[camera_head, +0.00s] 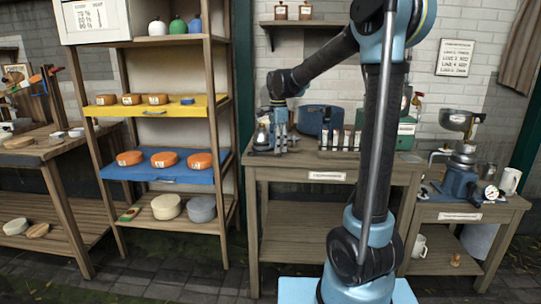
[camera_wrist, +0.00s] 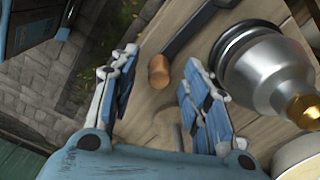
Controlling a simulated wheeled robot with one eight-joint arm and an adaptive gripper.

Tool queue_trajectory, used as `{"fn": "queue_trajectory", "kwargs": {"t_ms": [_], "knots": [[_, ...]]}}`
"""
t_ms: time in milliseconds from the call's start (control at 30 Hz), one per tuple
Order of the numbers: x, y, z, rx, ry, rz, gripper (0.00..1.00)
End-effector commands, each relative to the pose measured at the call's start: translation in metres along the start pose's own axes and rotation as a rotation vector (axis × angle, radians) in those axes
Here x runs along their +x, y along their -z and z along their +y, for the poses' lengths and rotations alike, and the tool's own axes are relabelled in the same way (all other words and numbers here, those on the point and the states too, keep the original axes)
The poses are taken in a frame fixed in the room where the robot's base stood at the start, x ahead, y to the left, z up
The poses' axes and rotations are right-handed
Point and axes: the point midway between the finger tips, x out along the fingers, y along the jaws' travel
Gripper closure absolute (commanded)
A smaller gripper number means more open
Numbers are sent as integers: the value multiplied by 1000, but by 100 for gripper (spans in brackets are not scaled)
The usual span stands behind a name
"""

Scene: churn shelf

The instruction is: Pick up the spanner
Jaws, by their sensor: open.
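My gripper (camera_head: 280,148) is over the left end of the middle workbench in the head view. In the wrist view my gripper (camera_wrist: 160,60) is open, with its two fingers apart and nothing held between them. A dark grey tool with a copper-coloured end (camera_wrist: 158,72) lies on the wooden top just beyond and between the fingertips. Its dark shaft (camera_wrist: 187,32) runs up and right out of the frame. It may be the spanner, but its far end is cut off, so I cannot tell. In the head view I cannot make the spanner out.
A silver rounded vessel with a brass tip (camera_wrist: 270,75) stands close to the right finger. On the workbench (camera_head: 325,176) are a blue pot (camera_head: 318,120) and a rack of small bottles (camera_head: 340,138). A shelf with cheeses (camera_head: 165,159) stands left.

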Motion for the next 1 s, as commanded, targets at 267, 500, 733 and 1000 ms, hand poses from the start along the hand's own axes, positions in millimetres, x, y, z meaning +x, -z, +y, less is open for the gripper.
{"fn": "queue_trajectory", "kwargs": {"t_ms": [267,500,733,1000], "knots": [[22,0,0,0,0,0,57],[22,0,0,0,0,0,64],[22,0,0,0,0,0,100],[22,0,0,0,0,0,100]]}}
